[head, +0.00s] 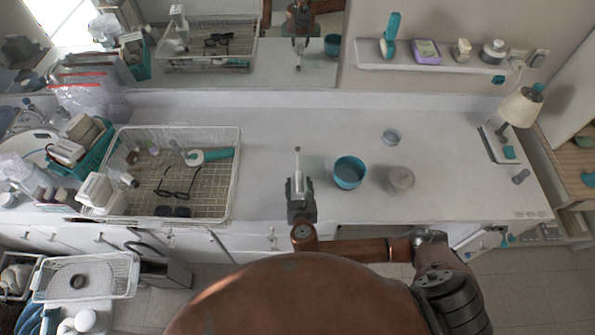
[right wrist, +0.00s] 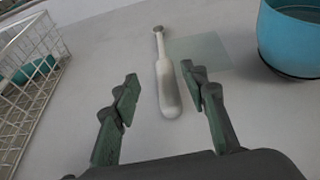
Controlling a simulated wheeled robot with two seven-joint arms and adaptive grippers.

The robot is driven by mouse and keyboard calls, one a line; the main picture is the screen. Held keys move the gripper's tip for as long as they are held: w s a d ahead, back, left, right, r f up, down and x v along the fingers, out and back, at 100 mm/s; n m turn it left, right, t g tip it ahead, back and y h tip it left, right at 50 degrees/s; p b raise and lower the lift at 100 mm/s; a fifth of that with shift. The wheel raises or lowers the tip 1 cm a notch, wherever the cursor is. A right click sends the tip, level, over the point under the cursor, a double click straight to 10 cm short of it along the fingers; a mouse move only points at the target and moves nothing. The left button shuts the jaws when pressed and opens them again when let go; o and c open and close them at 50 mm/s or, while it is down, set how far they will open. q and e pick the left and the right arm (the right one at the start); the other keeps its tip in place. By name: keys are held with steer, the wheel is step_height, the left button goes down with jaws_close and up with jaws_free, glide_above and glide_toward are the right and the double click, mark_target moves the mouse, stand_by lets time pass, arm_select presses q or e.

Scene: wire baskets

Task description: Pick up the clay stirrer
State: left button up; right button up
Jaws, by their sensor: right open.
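The clay stirrer, a slim white handle with a small round grey end, lies on the white counter in the right wrist view (right wrist: 168,85). Its thick rounded end points toward me. In the head view, the stirrer (head: 297,160) shows just beyond my right gripper (head: 299,181), which partly hides it. In the right wrist view, my right gripper (right wrist: 160,76) is open and empty, with one finger on each side of the stirrer and a gap on both sides. My left gripper is not in view.
A teal bowl (head: 349,172) stands close on the right, with a round grey lidded pot (head: 400,180) beyond it. A wire basket (head: 235,185) with glasses stands on the left. A pale translucent sheet (right wrist: 200,52) lies beside the stirrer. The counter's right part is mostly clear.

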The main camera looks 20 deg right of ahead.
mark_target(299, 176)
steer(key=x, duration=0.3)
steer(key=shift+w+d+f, duration=0.1)
steer(key=shift+d+f, duration=0.1)
steer(key=shift+d, duration=0.15)
steer(key=shift+b+x, duration=0.4)
steer(key=shift+x, duration=0.8)
steer(key=c, duration=0.7)
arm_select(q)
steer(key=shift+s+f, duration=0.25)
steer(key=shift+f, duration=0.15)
arm_select(e)
jaws_close()
